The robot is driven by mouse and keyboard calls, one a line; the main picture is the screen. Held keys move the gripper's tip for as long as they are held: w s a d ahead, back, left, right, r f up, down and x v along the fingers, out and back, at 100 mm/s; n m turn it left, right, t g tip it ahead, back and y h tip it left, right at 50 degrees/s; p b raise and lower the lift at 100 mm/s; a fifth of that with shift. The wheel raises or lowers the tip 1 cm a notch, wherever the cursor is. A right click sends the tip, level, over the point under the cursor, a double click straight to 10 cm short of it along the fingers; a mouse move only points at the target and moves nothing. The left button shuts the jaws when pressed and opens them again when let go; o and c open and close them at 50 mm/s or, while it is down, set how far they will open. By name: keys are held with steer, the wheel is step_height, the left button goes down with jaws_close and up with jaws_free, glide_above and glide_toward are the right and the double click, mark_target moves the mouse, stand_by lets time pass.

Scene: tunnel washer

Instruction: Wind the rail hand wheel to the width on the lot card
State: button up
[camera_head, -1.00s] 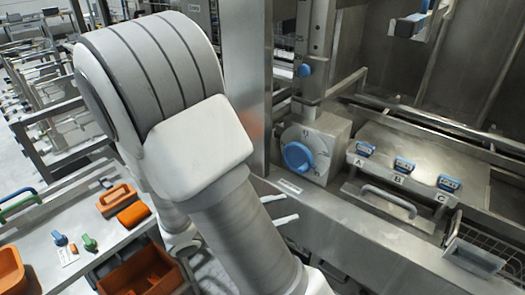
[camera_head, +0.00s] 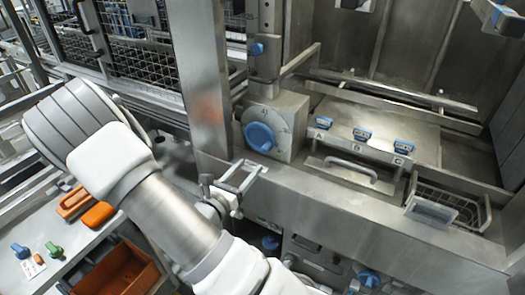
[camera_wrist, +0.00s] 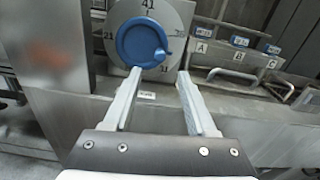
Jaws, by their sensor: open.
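A round blue hand wheel (camera_head: 260,137) sits on a grey numbered dial (camera_head: 283,120) on a metal box. In the wrist view the wheel (camera_wrist: 141,43) is ahead of my gripper, with 41 at the dial's top and 21 at its left. I cannot tell whether it is the rail wheel. My gripper (camera_wrist: 159,73) is open and empty. Its left fingertip overlaps the wheel's lower edge in the picture; contact does not show. In the head view my gripper (camera_head: 241,177) is below and left of the wheel. I cannot identify a lot card for certain.
Blue-tagged parts marked A, B and C (camera_head: 362,134) stand right of the dial, behind a bar handle (camera_head: 350,168). A wire basket (camera_head: 447,203) is farther right. A metal post (camera_head: 205,90) stands left of the dial. An orange bin (camera_head: 118,272) is at lower left.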

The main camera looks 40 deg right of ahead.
mark_target(258, 139)
steer(key=x, duration=0.8)
steer(key=shift+w+d, duration=0.15)
steer(key=shift+d, duration=0.2)
jaws_close()
